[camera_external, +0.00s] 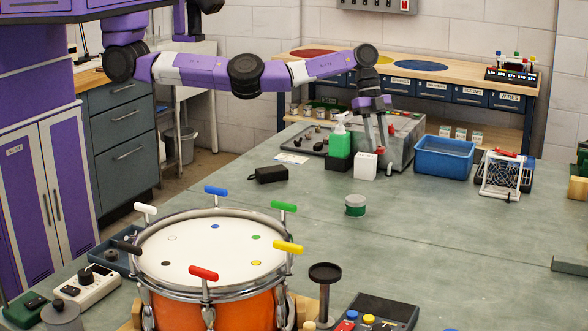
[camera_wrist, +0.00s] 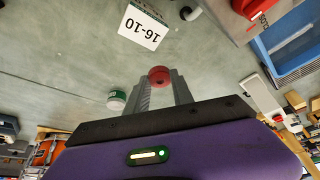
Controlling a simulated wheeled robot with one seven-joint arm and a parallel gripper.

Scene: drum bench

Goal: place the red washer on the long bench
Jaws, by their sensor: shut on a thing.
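The red washer (camera_wrist: 159,76) shows in the wrist view between the tips of my gripper (camera_wrist: 160,84), which is shut on it. In the external view my gripper (camera_external: 377,145) points down above the far part of the grey-green worktop (camera_external: 300,225), near a grey box. The washer is too small there to tell clearly from the fingers. A long wood-topped bench (camera_external: 460,78) with labelled drawers stands against the back wall. Red and blue round patches lie on its top; my arm hides part of it.
Near my gripper are a green spray bottle (camera_external: 340,141), a white block (camera_external: 365,167), the grey box (camera_external: 400,142) and a blue tub (camera_external: 444,157). A green tin (camera_external: 355,205) stands nearer. An orange drum (camera_external: 235,300) with coloured handles fills the front. A meter rack (camera_external: 511,76) stands at the wooden bench's right end.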

